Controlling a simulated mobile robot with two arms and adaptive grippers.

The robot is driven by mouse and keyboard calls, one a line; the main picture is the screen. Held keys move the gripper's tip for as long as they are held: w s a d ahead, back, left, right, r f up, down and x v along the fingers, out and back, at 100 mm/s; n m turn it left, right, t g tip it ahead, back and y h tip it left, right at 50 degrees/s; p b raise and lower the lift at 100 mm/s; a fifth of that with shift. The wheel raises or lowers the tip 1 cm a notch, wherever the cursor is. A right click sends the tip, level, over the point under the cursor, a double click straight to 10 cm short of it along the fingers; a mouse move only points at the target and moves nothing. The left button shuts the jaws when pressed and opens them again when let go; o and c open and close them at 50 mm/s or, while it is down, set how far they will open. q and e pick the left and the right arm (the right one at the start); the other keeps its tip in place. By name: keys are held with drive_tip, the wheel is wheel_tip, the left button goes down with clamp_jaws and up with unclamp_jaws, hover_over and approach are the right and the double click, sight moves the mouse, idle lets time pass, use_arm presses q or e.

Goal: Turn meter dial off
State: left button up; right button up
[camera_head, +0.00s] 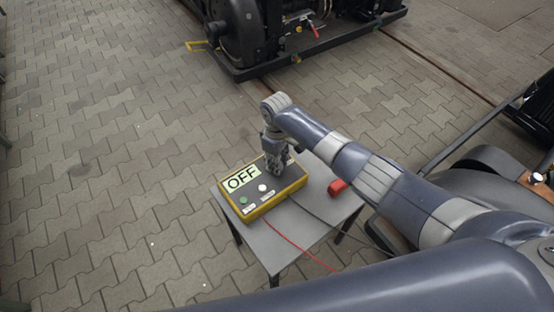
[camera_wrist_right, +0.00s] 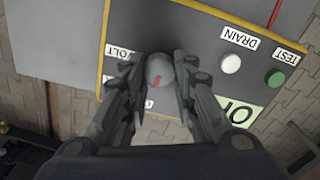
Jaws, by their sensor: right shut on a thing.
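The meter (camera_head: 262,208) is a yellow box with a dark grey top face on a small grey table. Its display (camera_head: 242,179) reads OFF in the head view and is partly hidden in the wrist view (camera_wrist_right: 240,112). The dial (camera_wrist_right: 160,71) is a round grey knob with a red mark, beside a VOLT label. My right gripper (camera_head: 277,172) points down at the meter's far right part and hides the dial in the head view. In the wrist view its fingers (camera_wrist_right: 158,64) are shut on the dial from both sides. My left gripper is not in view.
The meter has a white DRAIN button (camera_wrist_right: 230,63) and a green TEST button (camera_wrist_right: 275,79). A red object (camera_head: 337,187) lies on the grey table (camera_head: 285,239), and a red cable (camera_head: 300,247) runs off it. A black bogie (camera_head: 270,40) stands behind on paving.

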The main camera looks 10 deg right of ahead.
drive_tip(key=shift+n, duration=0.3)
drive_tip(key=o, duration=1.1)
drive_tip(key=shift+c, duration=0.2)
wheel_tip(320, 180, up, 12)
